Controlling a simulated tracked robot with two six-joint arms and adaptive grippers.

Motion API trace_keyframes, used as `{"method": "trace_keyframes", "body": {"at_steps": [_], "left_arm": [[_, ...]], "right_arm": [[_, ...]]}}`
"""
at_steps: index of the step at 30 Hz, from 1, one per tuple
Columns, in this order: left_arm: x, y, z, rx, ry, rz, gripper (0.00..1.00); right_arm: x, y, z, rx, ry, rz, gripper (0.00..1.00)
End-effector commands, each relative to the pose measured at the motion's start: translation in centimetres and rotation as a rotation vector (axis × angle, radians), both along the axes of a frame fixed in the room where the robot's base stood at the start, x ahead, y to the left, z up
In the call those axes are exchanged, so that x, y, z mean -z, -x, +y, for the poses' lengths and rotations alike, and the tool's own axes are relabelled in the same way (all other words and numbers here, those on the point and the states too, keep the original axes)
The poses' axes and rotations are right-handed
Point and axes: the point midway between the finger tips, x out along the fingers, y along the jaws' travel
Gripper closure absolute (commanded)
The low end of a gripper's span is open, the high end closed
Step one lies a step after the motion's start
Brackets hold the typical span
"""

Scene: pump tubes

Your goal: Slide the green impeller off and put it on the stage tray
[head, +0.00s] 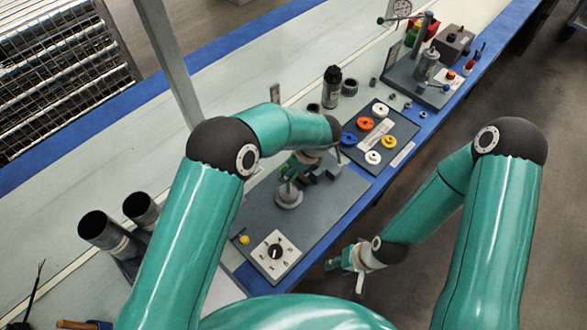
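A small green part (288,173), which looks like the green impeller, sits on an upright post above a round grey base (288,195) on a dark plate. My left gripper (305,168) is right beside it, under the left wrist. Its dark fingers are partly hidden, so I cannot tell whether they touch or grip the part. A dark tray (401,125) behind holds blue, orange, yellow and white impellers around a pale label; it appears to be the stage tray. My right gripper (346,272) hangs off the bench's front edge, empty, its fingers apart.
A dial panel (275,257) and yellow knob (244,239) are on the dark plate's near end. A press-like fixture (426,68) stands at the far right. Blue edging marks the bench front.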

Motion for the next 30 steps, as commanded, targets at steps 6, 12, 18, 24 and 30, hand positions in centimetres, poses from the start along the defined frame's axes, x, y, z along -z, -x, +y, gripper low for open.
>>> {"method": "trace_keyframes", "body": {"at_steps": [6, 12, 18, 24, 30], "left_arm": [[-1.3, 0.0, 0.0, 0.001, 0.000, 0.000, 0.96], [-2.3, 0.0, 0.0, 0.001, 0.000, 0.000, 0.96], [-3.3, 0.0, 0.0, 0.002, 0.001, -0.001, 0.96], [-4.3, 0.0, 0.0, 0.001, 0.000, 0.000, 0.96], [-5.3, 0.0, 0.0, 0.001, 0.000, 0.000, 0.96]], "right_arm": [[-0.7, 0.0, 0.0, 0.000, 0.000, 0.000, 0.60], [-1.3, 0.0, 0.0, 0.000, 0.000, 0.000, 0.60], [-1.9, 0.0, 0.0, 0.000, 0.000, 0.000, 0.60], [-2.4, 0.0, 0.0, 0.000, 0.000, 0.000, 0.60], [-3.0, 0.0, 0.0, 0.000, 0.000, 0.000, 0.60]]}}
